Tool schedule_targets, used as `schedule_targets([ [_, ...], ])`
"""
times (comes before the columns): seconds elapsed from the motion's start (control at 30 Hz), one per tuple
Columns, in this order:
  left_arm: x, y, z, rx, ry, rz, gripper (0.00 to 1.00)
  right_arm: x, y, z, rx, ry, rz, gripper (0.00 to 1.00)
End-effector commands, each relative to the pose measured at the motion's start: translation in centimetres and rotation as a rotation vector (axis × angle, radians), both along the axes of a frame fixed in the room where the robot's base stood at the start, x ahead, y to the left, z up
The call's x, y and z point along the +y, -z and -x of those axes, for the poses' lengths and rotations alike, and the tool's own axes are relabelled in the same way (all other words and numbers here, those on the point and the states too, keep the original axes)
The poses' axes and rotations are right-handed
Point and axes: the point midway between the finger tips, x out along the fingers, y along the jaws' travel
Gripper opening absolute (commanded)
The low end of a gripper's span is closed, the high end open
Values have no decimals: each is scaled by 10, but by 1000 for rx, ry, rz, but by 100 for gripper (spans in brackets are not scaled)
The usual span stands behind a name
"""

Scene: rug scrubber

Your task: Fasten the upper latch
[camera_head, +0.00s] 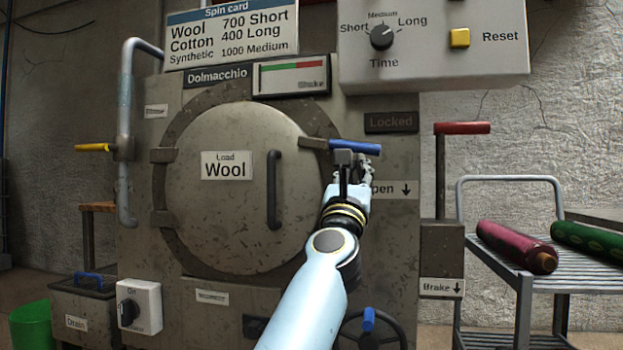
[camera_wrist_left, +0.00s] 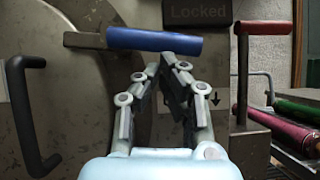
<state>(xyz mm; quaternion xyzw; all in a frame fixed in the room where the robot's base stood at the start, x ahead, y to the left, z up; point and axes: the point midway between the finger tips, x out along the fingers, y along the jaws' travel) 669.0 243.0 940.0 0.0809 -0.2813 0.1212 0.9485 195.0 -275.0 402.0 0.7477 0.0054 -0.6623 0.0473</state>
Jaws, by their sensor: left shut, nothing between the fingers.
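The upper latch is a blue-handled lever (camera_head: 355,147) at the upper right of the round drum door (camera_head: 235,225). Its dark arm points left over the door's rim, and the handle lies nearly level, tilted slightly down to the right. It also shows in the left wrist view as a blue handle (camera_wrist_left: 154,39). My left gripper (camera_head: 349,165) is shut and empty, with its fingertips just below the handle; I cannot tell whether they touch it. A label reading Open with a down arrow is partly hidden behind the gripper. My right gripper is not in view.
A dark Locked sign (camera_head: 391,122) sits right of the latch. The door has a dark vertical handle (camera_head: 273,190). A red-handled brake lever (camera_head: 462,128) stands to the right, beside a metal cart with rolled rugs (camera_head: 515,246). A control box (camera_head: 433,40) overhangs above.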

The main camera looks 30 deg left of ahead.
Motion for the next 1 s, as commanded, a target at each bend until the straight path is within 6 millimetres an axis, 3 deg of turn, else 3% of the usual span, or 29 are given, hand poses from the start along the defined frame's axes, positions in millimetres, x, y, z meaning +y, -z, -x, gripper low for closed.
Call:
schedule_targets([
  [0.4,0,-8,0,-2,0,-1,0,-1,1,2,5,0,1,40],
  [1.0,0,-4,0,0,0,0,0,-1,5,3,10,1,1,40],
])
